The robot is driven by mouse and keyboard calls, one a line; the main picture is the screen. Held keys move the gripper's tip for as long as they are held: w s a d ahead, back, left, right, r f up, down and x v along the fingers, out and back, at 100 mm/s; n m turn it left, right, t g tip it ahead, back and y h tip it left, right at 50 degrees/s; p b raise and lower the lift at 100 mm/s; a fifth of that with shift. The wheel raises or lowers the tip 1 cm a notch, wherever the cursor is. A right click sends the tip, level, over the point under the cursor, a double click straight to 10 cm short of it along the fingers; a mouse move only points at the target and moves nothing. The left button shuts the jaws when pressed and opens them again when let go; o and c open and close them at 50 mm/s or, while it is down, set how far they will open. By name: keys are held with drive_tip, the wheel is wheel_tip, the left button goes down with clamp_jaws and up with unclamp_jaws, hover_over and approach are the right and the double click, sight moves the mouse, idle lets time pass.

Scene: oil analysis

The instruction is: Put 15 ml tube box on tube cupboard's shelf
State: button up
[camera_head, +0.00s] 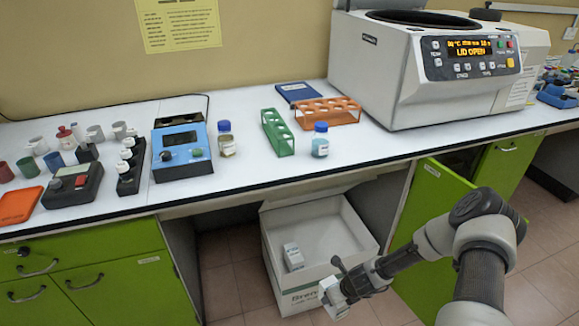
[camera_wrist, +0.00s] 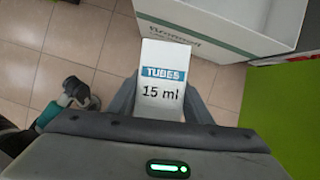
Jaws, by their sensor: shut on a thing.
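The 15 ml tube box (camera_wrist: 162,75) is a small white box with a blue "TUBES" band and "15 ml" on it. My gripper (camera_wrist: 160,98) is shut on it, one finger on each side, and the label faces the wrist camera. In the head view the held box (camera_head: 331,291) is low in the middle, in front of the large white crate and partly covered by my gripper (camera_head: 342,285). A green cupboard under the bench has its door (camera_head: 433,212) standing open behind my arm. The door's label is too small to read, and the cupboard's shelf is hidden.
A large open white crate (camera_head: 300,295) stands on the floor under the bench, with another small white box (camera_head: 292,256) inside. The bench (camera_head: 240,180) above carries a centrifuge (camera_head: 400,75), tube racks and bottles. Tiled floor (camera_wrist: 100,45) shows below the gripper.

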drive_tip(key=w+a+r+n, duration=0.1)
drive_tip(key=r+n, duration=0.1)
drive_tip(key=w+a+r+n+g+y, duration=0.1)
drive_tip(key=w+r+n, duration=0.2)
drive_tip(key=r+n, duration=0.1)
drive_tip(key=r, duration=0.1)
drive_tip(key=shift+w+a+r+n+y, duration=0.1)
drive_tip(key=shift+w+a+n+y, duration=0.2)
drive_tip(key=shift+w+a+y, duration=0.1)
drive_tip(key=s+r+n+g+h+p, duration=0.1)
drive_tip(key=r+n+p, duration=0.6)
drive_tip(key=r, duration=0.9)
drive_tip(key=s+d+r+n+g+h+p, duration=0.1)
drive_tip(key=s+r+n+g+p, duration=0.2)
drive_tip(key=r, duration=1.3)
drive_tip(key=s+d+r+n+g+h+p, duration=0.1)
drive_tip(key=s+r+n+g+p, duration=0.2)
drive_tip(key=s+r+n+p, duration=0.3)
wheel_tip(320, 180, up, 11)
drive_tip(key=n+p, duration=0.5)
drive_tip(key=n, duration=0.2)
drive_tip(key=shift+n+h+p, duration=0.35)
drive_tip(key=shift+n+h, duration=0.05)
drive_tip(key=shift+a+f, duration=0.1)
